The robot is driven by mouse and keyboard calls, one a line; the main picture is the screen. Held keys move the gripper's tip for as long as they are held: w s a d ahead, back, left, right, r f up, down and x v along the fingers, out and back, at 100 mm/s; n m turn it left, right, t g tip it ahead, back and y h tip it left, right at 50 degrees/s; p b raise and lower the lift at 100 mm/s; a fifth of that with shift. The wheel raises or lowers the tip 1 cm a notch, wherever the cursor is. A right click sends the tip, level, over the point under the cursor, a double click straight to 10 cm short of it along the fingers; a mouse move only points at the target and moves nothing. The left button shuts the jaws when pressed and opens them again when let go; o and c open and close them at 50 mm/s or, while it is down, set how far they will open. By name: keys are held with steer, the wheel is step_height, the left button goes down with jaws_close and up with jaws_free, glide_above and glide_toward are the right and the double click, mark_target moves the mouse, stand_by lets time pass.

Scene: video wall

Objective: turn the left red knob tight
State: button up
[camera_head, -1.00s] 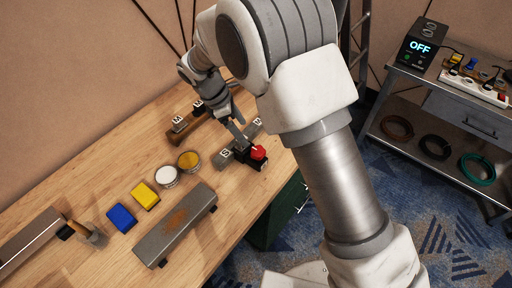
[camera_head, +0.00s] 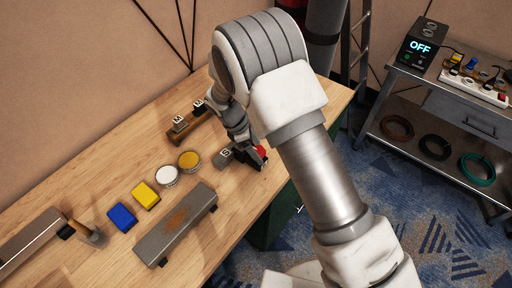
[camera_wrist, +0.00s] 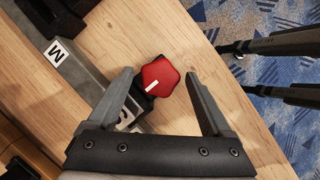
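A red lobed knob (camera_wrist: 165,72) with a white mark sits on a dark mount near the bench edge. In the wrist view its mark slants toward the lower left. In the head view only part of the knob (camera_head: 261,151) shows beside my gripper (camera_head: 255,158). In the wrist view my gripper (camera_wrist: 159,74) is open, with one finger on each side of the knob and gaps between. I cannot tell whether the fingertips are level with the knob or above it. No second red knob shows clearly.
A grey labelled block (camera_head: 223,157) stands left of the knob; a grey bar with an M label (camera_wrist: 62,55) is near it. Bare wood surrounds the knob's right side.

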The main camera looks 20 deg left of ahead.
steer(key=c, duration=1.2)
steer(key=m+g+b, duration=0.1)
steer(key=m, duration=0.4)
steer(key=shift+w+g+b, duration=0.2)
steer(key=shift+g+b, duration=0.2)
steer(key=m+g, duration=0.1)
steer(key=m, duration=0.1)
steer(key=m+g+b, duration=0.1)
steer(key=m, duration=0.2)
steer(key=shift+w, duration=0.15)
steer(key=m+g+y+b, duration=0.1)
steer(key=m, duration=0.4)
steer(key=shift+w+d, duration=0.1)
steer(key=m+y, duration=0.1)
steer(key=m, duration=0.1)
steer(key=m+g+y, duration=0.1)
steer(key=m, duration=0.1)
steer(key=shift+d+r+m, duration=0.1)
steer(key=shift+m, duration=0.5)
steer(key=o, duration=1.4)
